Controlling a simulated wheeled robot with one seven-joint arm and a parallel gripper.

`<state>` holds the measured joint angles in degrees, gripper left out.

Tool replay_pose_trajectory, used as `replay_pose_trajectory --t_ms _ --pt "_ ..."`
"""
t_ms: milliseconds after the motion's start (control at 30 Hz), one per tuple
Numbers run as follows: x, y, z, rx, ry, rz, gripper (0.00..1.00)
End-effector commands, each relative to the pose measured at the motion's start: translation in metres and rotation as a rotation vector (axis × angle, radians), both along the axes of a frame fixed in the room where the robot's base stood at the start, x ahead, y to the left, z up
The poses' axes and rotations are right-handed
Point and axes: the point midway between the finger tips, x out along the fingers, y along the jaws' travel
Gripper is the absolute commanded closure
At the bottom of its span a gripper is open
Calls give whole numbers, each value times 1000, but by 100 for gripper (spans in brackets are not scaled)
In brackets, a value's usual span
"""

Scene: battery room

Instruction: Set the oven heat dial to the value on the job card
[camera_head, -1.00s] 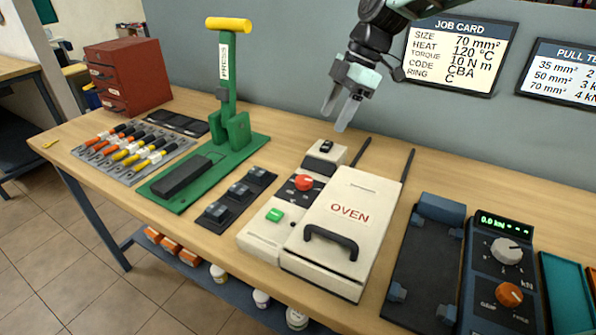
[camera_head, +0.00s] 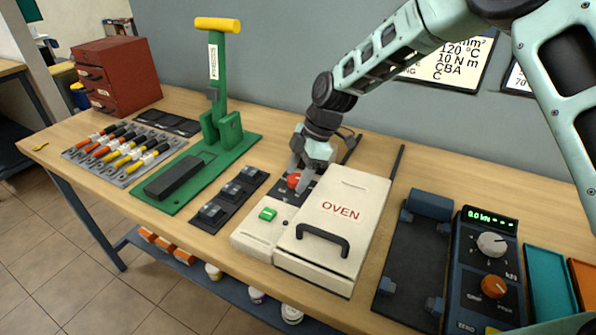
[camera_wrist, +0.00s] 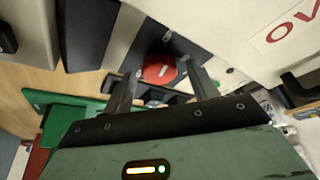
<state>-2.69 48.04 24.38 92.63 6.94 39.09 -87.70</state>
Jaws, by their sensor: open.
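The oven (camera_head: 352,205) is a cream box with a dark handle on its lid, standing on the bench. Its red heat dial (camera_head: 294,181) sits on a dark panel left of the lid; it also shows in the wrist view (camera_wrist: 159,69). My gripper (camera_head: 298,172) is open and pointed down at the dial, with one finger on each side of it. I cannot tell whether the fingers touch it. The dial's scale is mostly hidden. The job card (camera_head: 447,66) on the wall is partly covered by my arm; "120 °C" still shows.
A green button (camera_head: 268,214) is on the oven's front left. A green press (camera_head: 222,130) and a row of dark blocks (camera_head: 230,200) stand to the left. A tester with an orange knob (camera_head: 494,287) stands at the right. My arm spans the upper right.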

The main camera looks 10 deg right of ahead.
Motion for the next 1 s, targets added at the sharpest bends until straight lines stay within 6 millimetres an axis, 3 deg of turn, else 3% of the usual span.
replay_pose_trajectory --t_ms 267,433,467,767,1000 --pt "0 0 -2 0 0 0 41" --pt "0 0 -2 0 0 0 83" --pt "0 0 -2 0 0 0 86" --pt "-1 0 -2 0 1 -23 86" --pt "-1 1 -2 1 -1 -139 86"
